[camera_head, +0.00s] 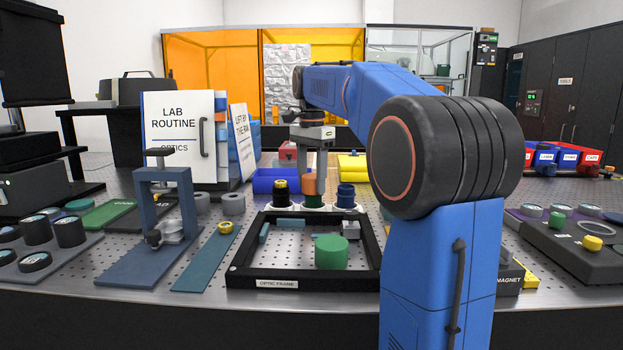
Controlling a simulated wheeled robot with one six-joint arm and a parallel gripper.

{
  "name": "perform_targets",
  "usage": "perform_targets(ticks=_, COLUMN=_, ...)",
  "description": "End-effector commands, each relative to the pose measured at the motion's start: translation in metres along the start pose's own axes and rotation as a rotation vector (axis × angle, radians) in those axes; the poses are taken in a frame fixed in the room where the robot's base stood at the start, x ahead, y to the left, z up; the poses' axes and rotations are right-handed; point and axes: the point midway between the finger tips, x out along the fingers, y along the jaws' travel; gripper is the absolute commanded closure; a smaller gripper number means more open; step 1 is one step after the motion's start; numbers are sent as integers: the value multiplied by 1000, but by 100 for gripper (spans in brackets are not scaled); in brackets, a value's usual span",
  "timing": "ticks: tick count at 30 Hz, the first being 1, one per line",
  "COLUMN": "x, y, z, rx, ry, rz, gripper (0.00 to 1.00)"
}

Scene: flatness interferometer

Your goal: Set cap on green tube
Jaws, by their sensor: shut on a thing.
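My gripper (313,180) points down behind the frame, at the middle of a row of small round parts. It is shut on a copper-coloured round piece (308,185), partly hidden by a finger. Whether this piece is the cap, and whether it still rests on its pale base, I cannot tell. A black round part (280,188) stands to its left and a blue one (346,193) to its right.
The black optic frame (300,283) has raised walls and holds small blocks. A blue-grey clamp stand (140,255) is to the left. A blue bin (268,181) and a yellow block (352,167) are behind. My blue arm hides much of the right side.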

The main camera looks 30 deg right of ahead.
Motion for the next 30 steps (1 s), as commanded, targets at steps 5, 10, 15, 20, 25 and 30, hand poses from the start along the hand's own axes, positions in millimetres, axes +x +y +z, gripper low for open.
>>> perform_targets(ticks=5, x=0, y=0, z=0, rx=0, ry=0, rz=0, gripper=71)
perform_targets(ticks=10, x=0, y=0, z=0, rx=0, ry=0, rz=0, gripper=28)
perform_targets(ticks=15, x=0, y=0, z=0, rx=0, ry=0, rz=0, gripper=28)
perform_targets(ticks=20, x=-2, y=0, z=0, rx=0, ry=0, rz=0, gripper=28)
perform_targets(ticks=25, x=-20, y=-1, z=0, rx=0, ry=1, rz=-2, gripper=28)
perform_targets(ticks=30, x=-53, y=-1, z=0, rx=0, ry=1, rz=-3, gripper=28)
